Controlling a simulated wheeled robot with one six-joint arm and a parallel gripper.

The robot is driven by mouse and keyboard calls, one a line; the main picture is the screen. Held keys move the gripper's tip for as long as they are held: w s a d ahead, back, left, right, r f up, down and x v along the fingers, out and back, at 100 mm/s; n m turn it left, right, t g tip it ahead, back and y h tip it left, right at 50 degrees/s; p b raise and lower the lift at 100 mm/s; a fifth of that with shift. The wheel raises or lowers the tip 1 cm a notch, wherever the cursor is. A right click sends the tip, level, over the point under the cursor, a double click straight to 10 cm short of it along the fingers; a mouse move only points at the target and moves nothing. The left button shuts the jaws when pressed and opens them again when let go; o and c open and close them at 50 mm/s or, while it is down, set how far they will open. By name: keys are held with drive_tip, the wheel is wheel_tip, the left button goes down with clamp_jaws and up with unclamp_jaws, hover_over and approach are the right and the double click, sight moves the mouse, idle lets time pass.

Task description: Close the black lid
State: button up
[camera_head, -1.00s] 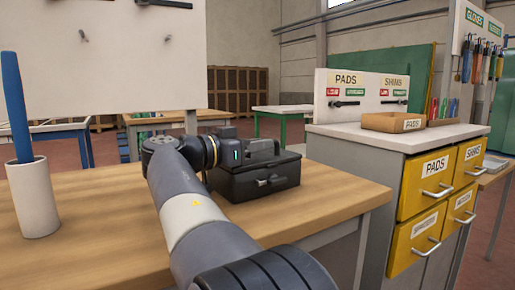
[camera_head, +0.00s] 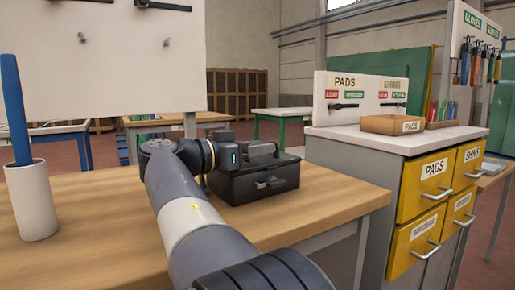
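The black box (camera_head: 262,187) sits on the wooden workbench, with a latch or handle on its front. Its black lid (camera_head: 290,162) looks flat and down on the box, but my wrist and gripper cover much of it. I cannot tell whether it is fully shut. My gripper (camera_head: 268,151) lies at the top of the box, over the lid, pointing to the right. I cannot tell whether it touches the lid. Its fingers are dark and too small to tell open from shut.
A white cup (camera_head: 32,205) with a blue stick stands at the left of the wooden workbench (camera_head: 110,215). A grey cabinet (camera_head: 375,195) with yellow drawers stands to the right. A cardboard tray (camera_head: 392,125) is on it. The bench front beside my arm is clear.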

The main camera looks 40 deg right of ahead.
drive_tip(key=w+a+p, duration=0.1)
drive_tip(key=a+p, duration=0.1)
drive_tip(key=a, duration=0.8)
drive_tip(key=shift+w+a, duration=0.2)
drive_tip(key=shift+w, duration=0.2)
drive_tip(key=shift+d, duration=0.15)
drive_tip(key=d, duration=0.3)
drive_tip(key=s+d+b, duration=0.1)
drive_tip(key=d, duration=0.2)
drive_tip(key=d+b, duration=0.1)
drive_tip(key=d, duration=0.2)
drive_tip(key=shift+s+d, duration=0.25)
drive_tip(key=shift+s, duration=0.1)
drive_tip(key=shift+s+d, duration=0.1)
drive_tip(key=shift+d, duration=0.25)
drive_tip(key=shift+d+r, duration=0.1)
drive_tip(key=shift+d, duration=0.05)
